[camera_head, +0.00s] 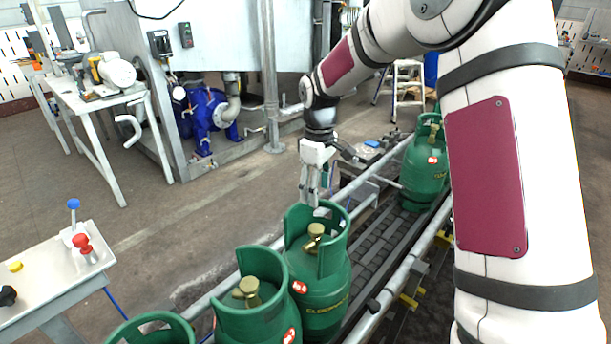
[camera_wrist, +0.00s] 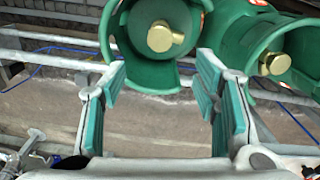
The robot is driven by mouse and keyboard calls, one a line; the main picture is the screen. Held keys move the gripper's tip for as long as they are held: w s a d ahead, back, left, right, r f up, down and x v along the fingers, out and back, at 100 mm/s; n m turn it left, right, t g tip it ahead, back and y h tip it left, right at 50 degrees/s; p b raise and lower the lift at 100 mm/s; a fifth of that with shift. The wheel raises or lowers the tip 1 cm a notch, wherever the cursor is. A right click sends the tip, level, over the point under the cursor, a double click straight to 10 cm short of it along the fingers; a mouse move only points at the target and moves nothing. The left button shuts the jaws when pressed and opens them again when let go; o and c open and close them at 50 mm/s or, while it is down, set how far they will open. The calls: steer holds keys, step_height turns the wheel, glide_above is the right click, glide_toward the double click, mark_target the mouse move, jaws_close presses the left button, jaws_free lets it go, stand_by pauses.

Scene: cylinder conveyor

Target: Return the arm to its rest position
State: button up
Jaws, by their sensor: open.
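My gripper (camera_head: 311,190) hangs from my arm above the conveyor, just over the collar of a green gas cylinder (camera_head: 318,283). In the wrist view my gripper (camera_wrist: 164,95) shows two teal-padded fingers spread apart with nothing between them. The same cylinder's collar and brass valve (camera_wrist: 165,37) appear just past the fingertips. I cannot tell whether a finger touches the collar. My upper arm links fill the right of the head view.
More green cylinders stand on the conveyor (camera_head: 372,262): one nearer (camera_head: 256,318), one at the bottom edge (camera_head: 150,331), one farther back (camera_head: 425,165). Metal rails (camera_head: 388,290) flank the conveyor. Floor left of the conveyor is clear.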

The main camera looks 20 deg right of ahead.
steer(key=shift+r, duration=0.1)
steer(key=s+r+m+t+h+p, duration=0.15)
steer(key=s+r+m+p, duration=0.25)
steer(key=s+r, duration=1.35)
steer(key=s+r+m+t+p, duration=0.1)
steer(key=s+r+m, duration=0.1)
steer(key=s, duration=0.8)
steer(key=s+r+m+t+y+p, duration=0.1)
steer(key=s+r+m+p, duration=0.1)
steer(key=s, duration=0.8)
steer(key=shift+s+m+t, duration=0.2)
steer(key=shift+m+t, duration=0.15)
steer(key=shift+m, duration=0.05)
steer(key=shift+d+y, duration=0.1)
steer(key=shift+y, duration=0.15)
